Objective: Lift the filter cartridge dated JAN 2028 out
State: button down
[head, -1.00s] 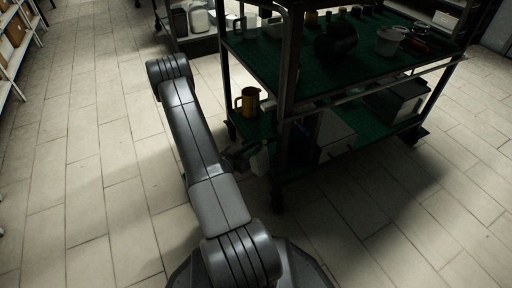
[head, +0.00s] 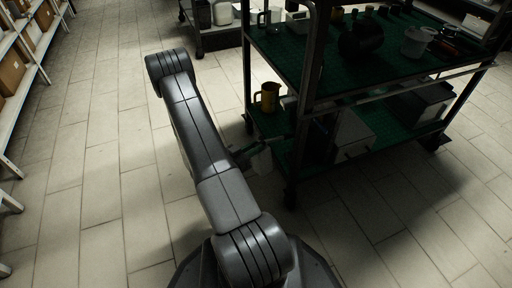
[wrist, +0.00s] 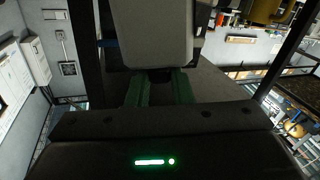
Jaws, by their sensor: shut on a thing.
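A pale grey, block-shaped thing, likely the filter cartridge (wrist: 152,35), fills the top middle of the wrist view. My gripper (wrist: 159,84) has green fingers that are shut on its near end. No date can be read on the face that shows. In the head view the pale cartridge (head: 262,161) hangs beside the lower shelf of the dark cart, outside its left edge. My gripper (head: 241,153) is partly hidden by my arm there.
The dark cart (head: 312,60) has green shelves. White shelving (head: 28,75) lies at left. The tiled floor (head: 95,190) between is clear.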

jog(key=s+a, duration=0.3)
jog(key=a, duration=0.6)
jog(key=shift+s+a+b, duration=0.2)
jog(key=shift+b, duration=0.2)
dwell(0.4)
dwell(0.3)
